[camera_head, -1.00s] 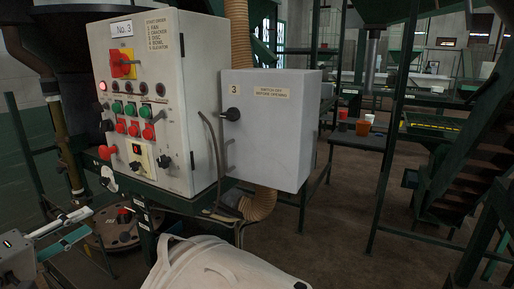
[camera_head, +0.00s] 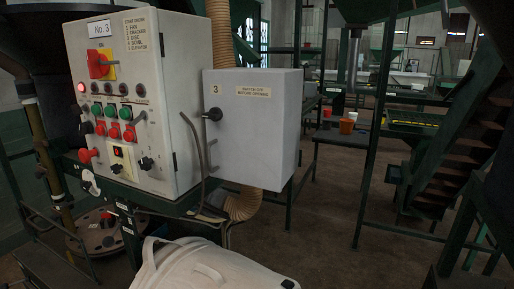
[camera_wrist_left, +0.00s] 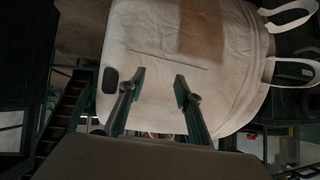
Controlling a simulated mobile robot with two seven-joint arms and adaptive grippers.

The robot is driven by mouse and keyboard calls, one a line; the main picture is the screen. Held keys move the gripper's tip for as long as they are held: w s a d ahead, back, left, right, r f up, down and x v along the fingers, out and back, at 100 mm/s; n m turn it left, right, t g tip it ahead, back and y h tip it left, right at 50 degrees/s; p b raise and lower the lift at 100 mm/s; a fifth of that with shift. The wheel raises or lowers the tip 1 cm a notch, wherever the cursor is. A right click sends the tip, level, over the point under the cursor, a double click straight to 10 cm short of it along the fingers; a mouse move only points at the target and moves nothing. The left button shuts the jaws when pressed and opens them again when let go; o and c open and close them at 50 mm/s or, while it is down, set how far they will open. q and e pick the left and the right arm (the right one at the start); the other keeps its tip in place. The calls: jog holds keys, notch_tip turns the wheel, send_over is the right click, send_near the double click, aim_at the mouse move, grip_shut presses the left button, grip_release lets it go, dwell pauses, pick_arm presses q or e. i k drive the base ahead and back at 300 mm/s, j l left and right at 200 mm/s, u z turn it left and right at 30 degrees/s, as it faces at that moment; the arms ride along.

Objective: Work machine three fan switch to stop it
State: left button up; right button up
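The No. 3 control panel (camera_head: 135,100) stands at the left of the head view. It carries a red-and-yellow main switch (camera_head: 100,65), a lit red lamp, rows of green and red buttons (camera_head: 112,120), a red knob (camera_head: 88,156) and a small black switch (camera_head: 146,163). A label at its top right lists the start order, with fan first. Which control is the fan switch I cannot read. My left gripper (camera_wrist_left: 158,88) shows in the left wrist view, open, its two fingers apart with nothing between them. Neither gripper shows in the head view.
A grey box marked 3 (camera_head: 252,130), with a black handle, stands right of the panel. A white bulk bag (camera_head: 205,268) is below; it also fills much of the left wrist view (camera_wrist_left: 180,45). Green frames and stairs (camera_head: 455,160) stand at right. Open floor (camera_head: 325,215) lies between.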

aim_at(85, 127)
jog(key=u, duration=1)
